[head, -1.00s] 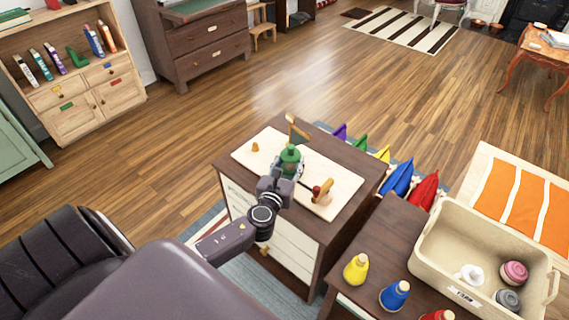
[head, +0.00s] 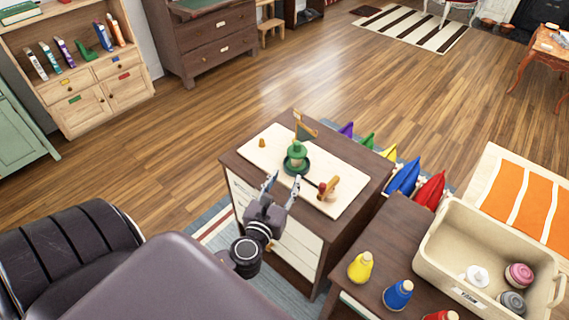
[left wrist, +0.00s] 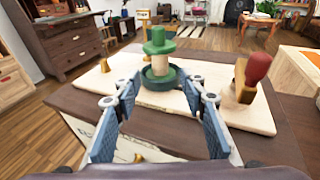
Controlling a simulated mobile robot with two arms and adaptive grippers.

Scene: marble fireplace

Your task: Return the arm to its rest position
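My left gripper (head: 281,190) is open and empty in the head view, in front of the near edge of a pale board on a small dark-topped cabinet. Its two fingers stand apart in the left wrist view (left wrist: 163,125). A green-topped wooden piece (head: 295,155) stands upright on the board (head: 262,158) beyond the fingertips. In the left wrist view this piece (left wrist: 158,50) shows between the fingers, with a dark green ring around its base, apart from them. My right gripper is in neither view.
The cabinet (head: 362,165) bears the board, with a red-tipped wooden piece (head: 327,188) on it. At right, a dark table (head: 384,236) holds yellow (head: 360,267) and blue (head: 397,295) bottle shapes and a beige crate (head: 440,250).

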